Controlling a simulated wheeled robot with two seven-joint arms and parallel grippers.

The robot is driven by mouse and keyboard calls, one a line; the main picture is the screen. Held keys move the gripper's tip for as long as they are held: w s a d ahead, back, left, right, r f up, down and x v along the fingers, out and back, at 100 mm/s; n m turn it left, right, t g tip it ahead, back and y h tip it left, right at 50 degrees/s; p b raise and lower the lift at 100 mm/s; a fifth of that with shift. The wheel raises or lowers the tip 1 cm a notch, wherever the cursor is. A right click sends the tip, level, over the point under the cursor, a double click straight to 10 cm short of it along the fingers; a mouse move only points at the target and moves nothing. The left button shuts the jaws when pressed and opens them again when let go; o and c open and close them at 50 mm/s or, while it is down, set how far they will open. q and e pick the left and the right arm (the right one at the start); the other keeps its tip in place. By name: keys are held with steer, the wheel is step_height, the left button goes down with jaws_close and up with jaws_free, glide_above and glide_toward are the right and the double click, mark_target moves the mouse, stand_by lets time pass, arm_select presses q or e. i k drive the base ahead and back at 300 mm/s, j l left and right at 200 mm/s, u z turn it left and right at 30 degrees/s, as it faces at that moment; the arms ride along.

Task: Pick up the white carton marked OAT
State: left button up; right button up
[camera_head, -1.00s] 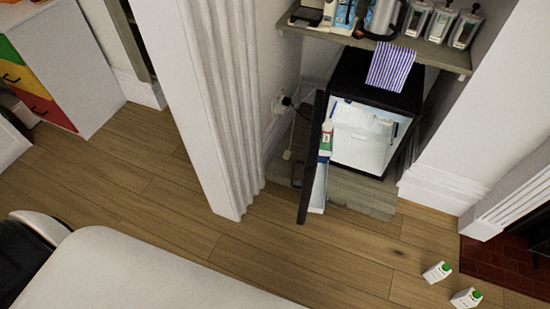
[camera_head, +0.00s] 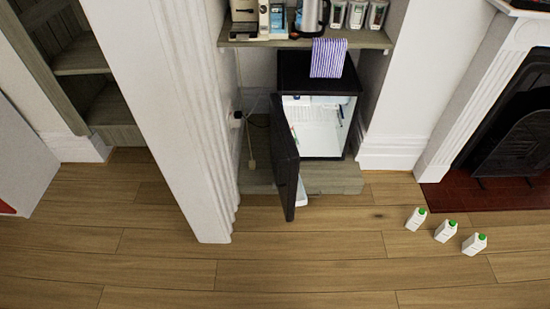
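Three small white cartons with green caps stand in a slanting row on the wooden floor at the right: a left carton (camera_head: 416,218), a middle carton (camera_head: 446,231) and a right carton (camera_head: 474,244). They are apart from one another. Any lettering on them is too small to read, so I cannot tell which is marked OAT. Neither of my grippers is in view.
A small black fridge (camera_head: 318,117) stands open in the alcove, its door (camera_head: 285,158) swung out towards me. A fireplace (camera_head: 510,130) is at right. The floor (camera_head: 250,270) in front is clear.

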mark_target(449, 228)
steer(key=z, duration=1.7)
steer(key=i+l+u, duration=0.15)
steer(key=u, duration=0.65)
steer(key=i+l+u, duration=0.2)
steer(key=l, duration=0.2)
steer(key=i+l+u, duration=0.15)
steer(key=l, duration=0.25)
steer(key=i+l+u, duration=0.2)
steer(key=l, duration=0.25)
steer(key=l+u, duration=0.15)
steer(key=l, duration=0.3)
steer(key=i+l+u, duration=0.2)
steer(key=l, duration=0.3)
steer(key=k+j, duration=0.05)
steer(key=k, duration=0.05)
